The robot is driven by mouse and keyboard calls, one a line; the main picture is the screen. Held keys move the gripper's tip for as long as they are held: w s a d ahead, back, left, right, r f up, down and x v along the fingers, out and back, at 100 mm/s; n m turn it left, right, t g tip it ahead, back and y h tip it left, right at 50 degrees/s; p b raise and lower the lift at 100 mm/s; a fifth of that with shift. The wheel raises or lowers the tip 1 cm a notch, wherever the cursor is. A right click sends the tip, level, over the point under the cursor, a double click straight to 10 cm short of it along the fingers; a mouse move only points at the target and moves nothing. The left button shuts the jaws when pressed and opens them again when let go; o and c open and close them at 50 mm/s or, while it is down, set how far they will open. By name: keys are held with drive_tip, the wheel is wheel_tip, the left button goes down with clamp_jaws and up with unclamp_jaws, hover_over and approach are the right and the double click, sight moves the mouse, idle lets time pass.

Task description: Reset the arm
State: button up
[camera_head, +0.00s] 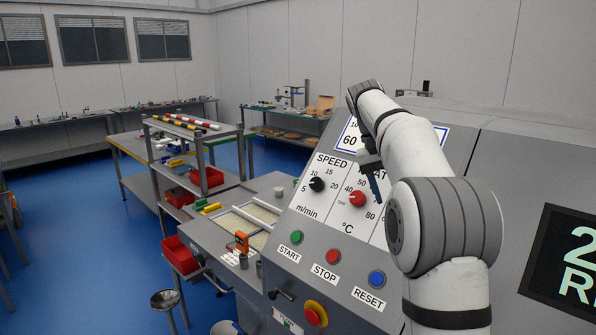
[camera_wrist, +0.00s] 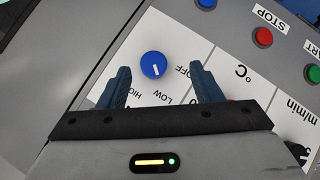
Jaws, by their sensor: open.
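My arm reaches across the front of a grey control panel. My gripper (camera_head: 374,180) is in front of the panel, near the red heat knob (camera_head: 357,198), and partly hidden by the arm. In the wrist view my gripper (camera_wrist: 160,68) has its two blue fingers apart with nothing held. A blue knob (camera_wrist: 153,65) with a white pointer mark shows in the gap between the fingertips, beside the labels OFF, LOW and HIGH. I cannot tell how far the fingertips are from it. In the head view the arm hides this knob.
The panel has a black speed knob (camera_head: 317,184), a green start button (camera_head: 296,237), a red stop button (camera_head: 333,256), a blue reset button (camera_head: 376,278) and a red emergency button (camera_head: 315,314). Left are a shelf cart with red bins (camera_head: 207,177) and open blue floor (camera_head: 75,240).

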drive_tip(key=s+a+f+n+t+y+b, duration=0.1)
drive_tip(key=s+a+f+t+y+b, duration=0.1)
drive_tip(key=s+f, duration=1)
drive_tip(key=s+a+f+n+t+y+b, duration=0.2)
drive_tip(key=s+a+f+b, duration=0.2)
drive_tip(key=s+a+f, duration=0.3)
drive_tip(key=s+f, duration=0.5)
drive_tip(key=s, duration=0.6)
drive_tip(key=shift+s+t+b, duration=0.3)
drive_tip(key=shift+s+t, duration=0.05)
drive_tip(key=shift+t, duration=0.05)
drive_tip(key=shift+f, duration=0.1)
